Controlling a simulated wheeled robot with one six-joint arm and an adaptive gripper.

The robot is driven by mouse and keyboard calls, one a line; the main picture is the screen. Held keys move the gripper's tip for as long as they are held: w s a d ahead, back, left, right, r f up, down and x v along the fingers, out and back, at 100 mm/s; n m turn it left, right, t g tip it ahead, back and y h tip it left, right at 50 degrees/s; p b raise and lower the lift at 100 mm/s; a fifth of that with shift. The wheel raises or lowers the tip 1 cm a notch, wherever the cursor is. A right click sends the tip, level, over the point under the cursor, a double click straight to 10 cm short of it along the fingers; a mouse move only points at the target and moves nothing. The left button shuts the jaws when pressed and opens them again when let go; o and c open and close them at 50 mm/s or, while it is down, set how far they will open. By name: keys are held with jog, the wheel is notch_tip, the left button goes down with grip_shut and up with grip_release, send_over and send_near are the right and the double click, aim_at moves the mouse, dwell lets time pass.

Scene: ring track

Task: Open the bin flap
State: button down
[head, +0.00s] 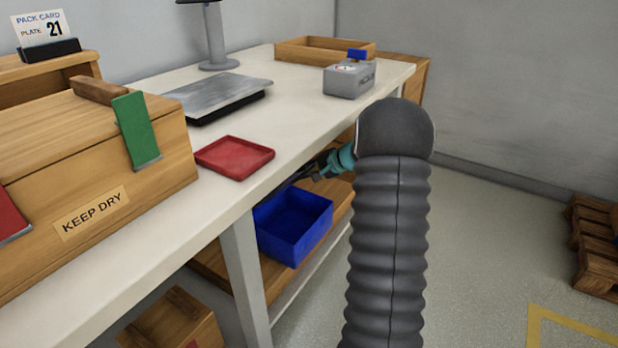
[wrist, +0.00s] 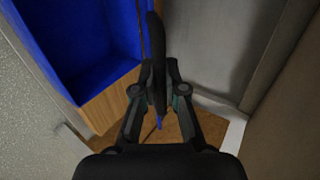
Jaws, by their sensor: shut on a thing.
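No flap can be made out in either view. An open blue bin (head: 294,226) sits on the wooden shelf under the workbench. It also fills the upper left of the wrist view (wrist: 85,40), with its inside showing. My gripper (head: 318,164) is partly hidden behind the bench edge and my arm, above and behind the bin. In the wrist view my gripper (wrist: 157,70) has its dark fingers together, beside the bin's right side. A small blue bit (wrist: 159,122) shows between the finger links.
The workbench (head: 308,119) holds a red tray (head: 234,158), a grey scale (head: 220,96), a grey box (head: 349,79) and a wooden tray (head: 325,49). A wooden chest (head: 85,170) stands at left. A pallet (head: 596,245) lies at right.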

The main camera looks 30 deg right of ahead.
jog(key=shift+r, duration=0.1)
jog(key=c, duration=1.2)
grip_release()
jog(key=v, duration=1.2)
